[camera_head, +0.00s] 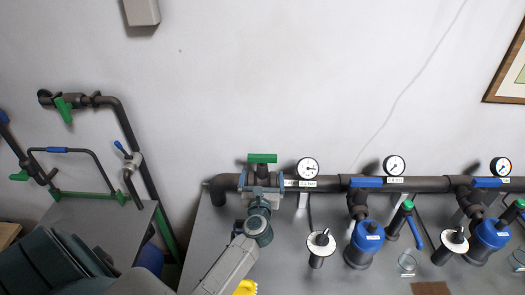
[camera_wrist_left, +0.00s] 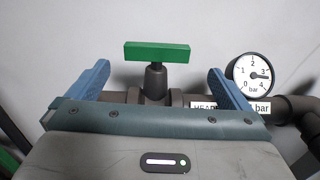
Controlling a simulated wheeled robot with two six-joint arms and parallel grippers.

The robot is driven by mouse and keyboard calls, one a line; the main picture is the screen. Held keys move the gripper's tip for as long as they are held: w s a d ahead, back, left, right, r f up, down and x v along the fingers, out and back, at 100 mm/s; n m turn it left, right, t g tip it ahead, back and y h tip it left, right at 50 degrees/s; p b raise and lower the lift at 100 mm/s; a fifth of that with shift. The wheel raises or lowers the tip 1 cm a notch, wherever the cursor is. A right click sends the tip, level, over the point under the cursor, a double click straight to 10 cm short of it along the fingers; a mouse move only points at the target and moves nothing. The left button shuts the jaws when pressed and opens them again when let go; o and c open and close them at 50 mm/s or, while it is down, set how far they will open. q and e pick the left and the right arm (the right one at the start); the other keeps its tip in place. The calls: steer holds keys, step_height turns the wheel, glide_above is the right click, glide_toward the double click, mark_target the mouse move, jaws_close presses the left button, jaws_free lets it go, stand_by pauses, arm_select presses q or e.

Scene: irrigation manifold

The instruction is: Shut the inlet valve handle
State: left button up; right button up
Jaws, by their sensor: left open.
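The green inlet valve handle (camera_head: 262,158) sits on top of the valve near the left end of the dark manifold pipe. It lies level, lengthwise along the pipe. In the left wrist view the handle (camera_wrist_left: 157,52) shows as a green bar on a dark stem, centred ahead of the gripper. My left gripper (camera_head: 261,180) is open, its blue fingers apart on either side of the valve. In the left wrist view the gripper (camera_wrist_left: 158,72) has nothing between its fingers touching the handle that I can see. My right gripper is not in view.
A pressure gauge (camera_head: 308,168) stands on the pipe just right of the valve. Blue handles (camera_head: 366,182) and blue filter bowls (camera_head: 367,237) are further right. A side bench (camera_head: 95,220) with other green-handled pipework is at left. The wall above the valve is clear.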

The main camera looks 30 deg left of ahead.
mark_target(262, 158)
arm_select(q)
steer(key=shift+n, duration=0.3)
steer(key=p+x, duration=0.2)
steer(key=x, duration=0.7)
steer(key=shift+a, duration=0.25)
steer(key=shift+x, duration=0.85)
steer(key=shift+f, duration=0.15)
steer(key=c, duration=0.6)
